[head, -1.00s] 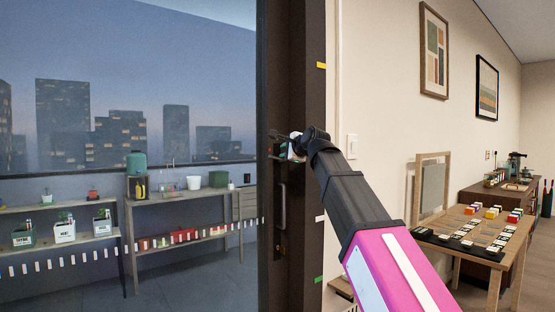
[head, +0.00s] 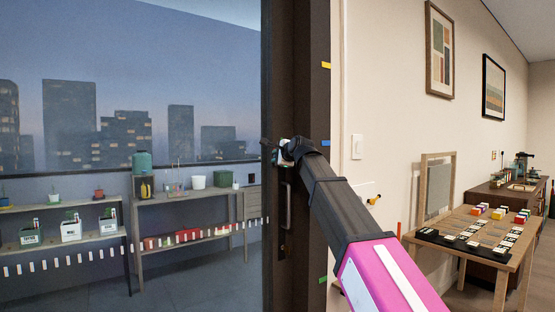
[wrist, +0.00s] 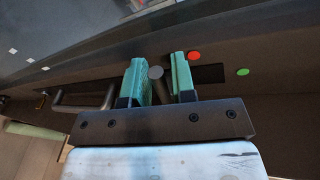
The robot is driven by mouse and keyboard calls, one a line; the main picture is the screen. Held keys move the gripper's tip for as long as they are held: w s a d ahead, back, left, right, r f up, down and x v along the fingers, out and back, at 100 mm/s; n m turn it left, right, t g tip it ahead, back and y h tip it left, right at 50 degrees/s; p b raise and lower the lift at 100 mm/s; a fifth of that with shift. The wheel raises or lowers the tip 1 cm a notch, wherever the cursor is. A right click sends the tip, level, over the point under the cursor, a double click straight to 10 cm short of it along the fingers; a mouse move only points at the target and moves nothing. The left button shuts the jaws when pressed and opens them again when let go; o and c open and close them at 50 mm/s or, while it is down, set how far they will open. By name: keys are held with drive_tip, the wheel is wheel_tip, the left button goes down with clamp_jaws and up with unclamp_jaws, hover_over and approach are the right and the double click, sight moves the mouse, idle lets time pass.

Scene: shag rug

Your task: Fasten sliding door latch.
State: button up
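The sliding door (head: 268,225) is a dark-framed glass panel at the left of the head view. Its dark edge carries a vertical bar handle (head: 288,205), which also shows in the wrist view (wrist: 85,107). My gripper (wrist: 158,78) has two teal fingers, apart, with a gap between knob and right finger. In the head view my gripper (head: 281,152) is at the door edge, largely hiding the latch.
The dark door post (head: 318,100) bears yellow, blue and green marks. A white switch (head: 357,147) is on the wall to its right. A table (head: 483,240) with small blocks stands at the right. Shelves with pots are behind the glass.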

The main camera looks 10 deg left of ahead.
clamp_jaws()
drive_tip(key=shift+s+f+n+t, duration=0.15)
drive_tip(key=shift+f+n+t, duration=0.25)
drive_tip(key=shift+n, duration=0.5)
drive_tip(key=shift+f+n, duration=0.25)
drive_tip(key=shift+n, duration=0.25)
unclamp_jaws()
